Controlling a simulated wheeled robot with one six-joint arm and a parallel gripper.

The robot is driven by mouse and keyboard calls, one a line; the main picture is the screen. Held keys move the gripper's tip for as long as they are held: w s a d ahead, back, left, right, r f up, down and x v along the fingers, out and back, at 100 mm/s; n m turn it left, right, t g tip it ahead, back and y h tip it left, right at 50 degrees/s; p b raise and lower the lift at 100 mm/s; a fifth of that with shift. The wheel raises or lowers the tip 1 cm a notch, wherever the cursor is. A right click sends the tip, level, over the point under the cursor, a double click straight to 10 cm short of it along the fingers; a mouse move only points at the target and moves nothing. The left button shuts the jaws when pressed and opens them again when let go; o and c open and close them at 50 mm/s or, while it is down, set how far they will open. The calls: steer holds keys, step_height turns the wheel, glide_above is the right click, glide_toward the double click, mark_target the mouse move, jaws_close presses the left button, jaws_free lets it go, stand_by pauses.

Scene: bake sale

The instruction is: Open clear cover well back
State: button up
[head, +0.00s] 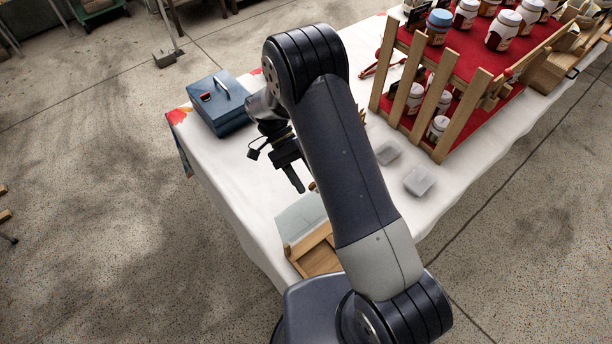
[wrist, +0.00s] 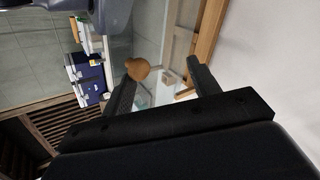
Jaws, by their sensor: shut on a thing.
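The clear cover (head: 300,218) is a see-through panel over a wooden case (head: 318,262) on the near part of the white-clothed table. A small round wooden knob (head: 313,187) is at the cover's far end. In the wrist view the clear cover (wrist: 150,38) stretches away beyond the fingers, and the knob (wrist: 138,68) shows by the left fingertip. My gripper (head: 297,187) is at the cover's far edge, shut on the knob. It also shows in the wrist view (wrist: 163,76). The exact contact is partly hidden, and my arm covers the case's right side.
A blue cash box (head: 222,105) stands at the table's far left corner. A tiered wooden rack (head: 455,95) with several jars stands to the right. Two small clear containers (head: 420,181) lie right of my arm. White cloth is bare left of my gripper.

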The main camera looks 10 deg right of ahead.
steer(key=p+v, duration=0.4)
steer(key=v, duration=0.6)
steer(key=shift+w+r, duration=0.25)
steer(key=shift+r, duration=0.05)
steer(key=shift+a, duration=0.2)
steer(key=shift+f, duration=0.15)
